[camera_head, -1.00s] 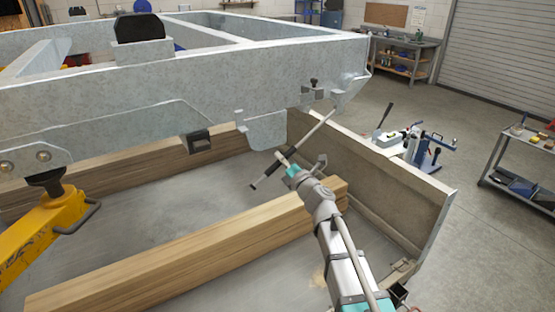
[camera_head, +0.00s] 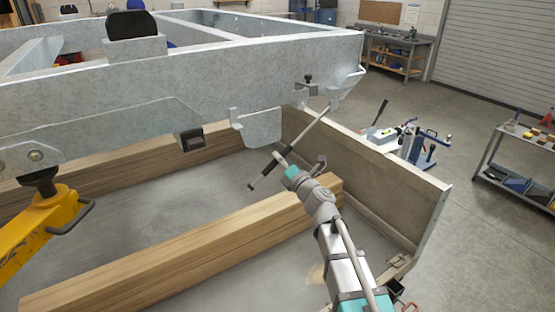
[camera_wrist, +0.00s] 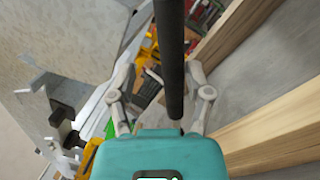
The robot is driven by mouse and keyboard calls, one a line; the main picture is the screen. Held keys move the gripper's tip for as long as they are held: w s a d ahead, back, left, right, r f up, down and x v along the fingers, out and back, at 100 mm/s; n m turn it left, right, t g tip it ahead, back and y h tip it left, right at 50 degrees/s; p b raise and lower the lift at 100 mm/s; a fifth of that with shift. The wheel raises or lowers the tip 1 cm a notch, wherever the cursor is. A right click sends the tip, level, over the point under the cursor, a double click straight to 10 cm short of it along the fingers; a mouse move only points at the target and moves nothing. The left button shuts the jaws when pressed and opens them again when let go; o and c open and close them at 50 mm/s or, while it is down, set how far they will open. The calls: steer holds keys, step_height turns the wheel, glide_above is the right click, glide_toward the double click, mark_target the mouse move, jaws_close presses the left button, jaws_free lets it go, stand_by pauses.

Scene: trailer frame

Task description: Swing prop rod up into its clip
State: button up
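The prop rod (camera_head: 305,130) is a thin grey rod with a black lower part. It slants down and left from a bracket (camera_head: 334,95) at the corner of the grey trailer frame. Its lower end hangs free above the floor. My gripper (camera_head: 300,158) is at the rod's lower half, its fingers apart. In the wrist view the dark rod (camera_wrist: 171,60) runs between the two fingers, with gaps showing beside it; firm contact is not visible. A small hooked tab (camera_head: 235,114) sits on the frame's lower edge; I cannot tell whether it is the clip.
A wooden beam (camera_head: 190,250) lies below my arm, and another (camera_head: 110,178) lies behind. A low panel (camera_head: 370,175) stands to the right. A yellow jack (camera_head: 45,232) is under the frame at left. A cart (camera_head: 520,165) stands far right.

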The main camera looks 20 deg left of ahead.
steer(key=b+v, duration=0.2)
steer(key=v, duration=1.2)
steer(key=shift+b, duration=0.35)
stand_by(1.2)
stand_by(0.5)
